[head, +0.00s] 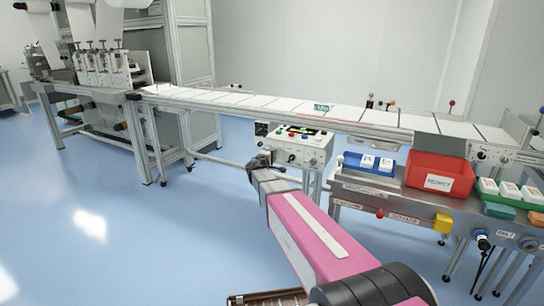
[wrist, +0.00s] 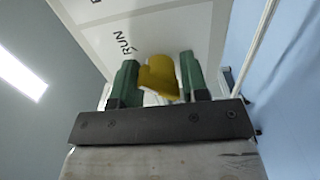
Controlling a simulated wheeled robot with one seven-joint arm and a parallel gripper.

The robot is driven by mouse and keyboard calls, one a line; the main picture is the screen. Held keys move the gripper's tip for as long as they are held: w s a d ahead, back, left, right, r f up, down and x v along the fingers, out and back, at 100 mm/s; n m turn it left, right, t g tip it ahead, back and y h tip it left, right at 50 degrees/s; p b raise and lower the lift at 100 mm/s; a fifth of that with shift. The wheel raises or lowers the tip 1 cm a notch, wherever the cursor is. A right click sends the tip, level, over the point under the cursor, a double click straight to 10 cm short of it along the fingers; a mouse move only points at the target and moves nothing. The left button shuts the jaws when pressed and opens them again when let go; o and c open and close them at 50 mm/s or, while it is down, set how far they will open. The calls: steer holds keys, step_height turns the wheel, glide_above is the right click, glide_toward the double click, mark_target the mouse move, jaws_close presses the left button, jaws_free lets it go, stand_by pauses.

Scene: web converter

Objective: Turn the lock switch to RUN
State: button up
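The lock switch (wrist: 158,76) shows in the wrist view as a yellow knob on a pale panel (wrist: 175,30). The word RUN (wrist: 124,44) is printed on the panel to the upper left of the knob. Part of another letter shows at the top edge. My gripper (wrist: 160,80) has its two green fingers on either side of the knob, and the knob fills the gap between them. In the head view my gripper (head: 262,160) is at the left side of the control box (head: 302,148). The switch is hidden there.
A long conveyor (head: 250,100) runs above and behind the control box. To the right, a bench holds a blue tray (head: 350,160), a red REJECT bin (head: 440,172) and a green tray (head: 495,210). The blue floor (head: 110,210) at the left is clear.

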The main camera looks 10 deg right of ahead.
steer(key=shift+o, duration=1.2)
steer(key=shift+f, duration=0.1)
steer(key=v, duration=1)
steer(key=shift+s+a, duration=0.15)
steer(key=shift+s, duration=0.15)
